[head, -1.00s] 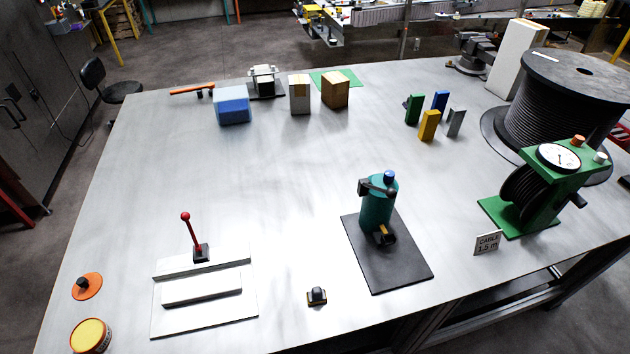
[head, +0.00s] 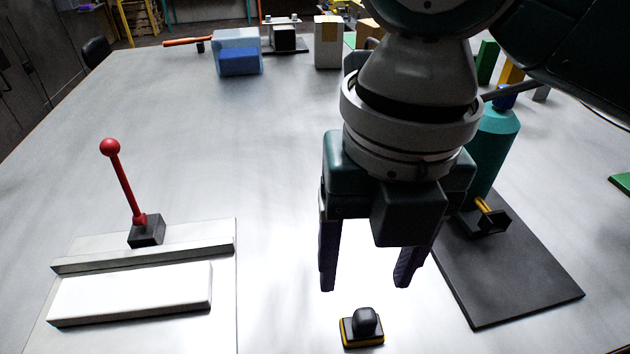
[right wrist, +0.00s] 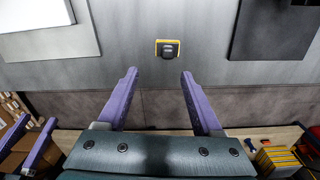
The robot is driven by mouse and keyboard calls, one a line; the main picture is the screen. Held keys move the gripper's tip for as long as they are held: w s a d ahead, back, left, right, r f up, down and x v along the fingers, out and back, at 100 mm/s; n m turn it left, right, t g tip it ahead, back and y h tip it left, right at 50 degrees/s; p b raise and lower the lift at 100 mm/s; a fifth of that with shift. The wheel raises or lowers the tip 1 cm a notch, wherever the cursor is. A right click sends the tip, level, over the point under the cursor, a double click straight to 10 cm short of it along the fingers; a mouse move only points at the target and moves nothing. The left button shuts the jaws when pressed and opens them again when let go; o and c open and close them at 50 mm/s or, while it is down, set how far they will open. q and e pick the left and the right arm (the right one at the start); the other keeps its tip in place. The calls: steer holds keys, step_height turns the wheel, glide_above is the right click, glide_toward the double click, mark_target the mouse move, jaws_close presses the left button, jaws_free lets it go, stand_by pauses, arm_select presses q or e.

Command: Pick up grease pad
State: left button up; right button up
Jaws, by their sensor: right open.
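The grease pad appears to be the small black block with a yellow edge and a rounded black knob (head: 361,327), lying flat on the grey table. It also shows in the right wrist view (right wrist: 167,48), ahead of the fingertips. My right gripper (head: 365,287) is open and empty, its two purple fingers pointing down. It is above and a little behind the pad in the head view, apart from it. In the right wrist view, the pad lines up roughly between the fingers (right wrist: 158,75). Purple finger-like parts, probably my left gripper (right wrist: 33,142), show at the lower left there.
A white plate fixture (head: 140,292) with a red-knobbed lever (head: 122,180) stands at left. A teal cylinder (head: 492,150) stands on a dark mat (head: 525,270) at right, partly behind my arm. A blue box (head: 238,62) is at the back. The table's middle left is clear.

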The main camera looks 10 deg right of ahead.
mark_target(367, 315)
steer(key=shift+w+d+f+n, duration=0.2)
steer(key=shift+w+f+n, duration=0.2)
steer(key=shift+f, duration=0.15)
step_height(367, 315, down, 4)
steer(key=shift+s, duration=0.15)
steer(key=f, duration=0.4)
steer(key=shift+s+d+f, duration=0.2)
steer(key=shift+d+f, duration=0.1)
steer(key=shift+d, duration=0.1)
steer(key=shift+f, duration=0.45)
steer(key=shift+w, duration=0.1)
steer(key=c, duration=1)
arm_select(q)
steer(key=shift+f, duration=0.5)
arm_select(e)
steer(key=shift+o, duration=0.2)
steer(key=shift+r, duration=0.15)
arm_select(q)
step_height(367, 315, up, 2)
steer(key=shift+r+p, duration=0.2)
steer(key=shift+p, duration=0.9)
arm_select(e)
step_height(367, 315, up, 20)
